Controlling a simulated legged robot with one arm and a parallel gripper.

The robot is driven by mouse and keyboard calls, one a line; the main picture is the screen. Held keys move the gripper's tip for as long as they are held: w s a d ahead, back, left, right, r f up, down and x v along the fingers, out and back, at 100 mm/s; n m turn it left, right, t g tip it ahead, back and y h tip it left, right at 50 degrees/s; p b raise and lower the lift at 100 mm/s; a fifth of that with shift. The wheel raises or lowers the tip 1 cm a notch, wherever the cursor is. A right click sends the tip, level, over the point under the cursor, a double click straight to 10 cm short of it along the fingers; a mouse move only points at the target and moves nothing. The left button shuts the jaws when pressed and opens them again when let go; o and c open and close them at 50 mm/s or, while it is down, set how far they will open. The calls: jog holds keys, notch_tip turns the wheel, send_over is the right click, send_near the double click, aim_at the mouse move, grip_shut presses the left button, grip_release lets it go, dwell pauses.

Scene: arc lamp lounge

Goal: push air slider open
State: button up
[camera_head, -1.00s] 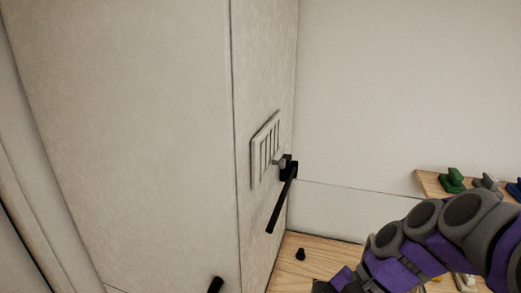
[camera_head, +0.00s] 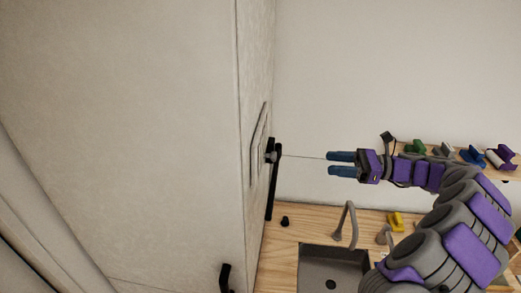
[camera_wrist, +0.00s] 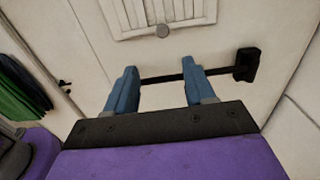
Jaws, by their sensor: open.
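The air slider is a pale slatted vent panel (camera_head: 259,140) on the side of the tall cabinet; it shows edge-on in the head view.
A black bar handle (camera_head: 271,190) stands beside the vent; it also crosses behind my fingertips in the wrist view (camera_wrist: 163,78). Below are a wooden counter (camera_head: 283,247), a sink (camera_head: 333,270), a tap (camera_head: 347,225) and a small black knob (camera_head: 285,221). Colored items line a shelf at right.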

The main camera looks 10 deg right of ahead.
aim_at(270, 156)
jog(key=w+p+x, duration=0.1)
jog(key=x, duration=1.3)
jog(key=shift+p, duration=0.3)
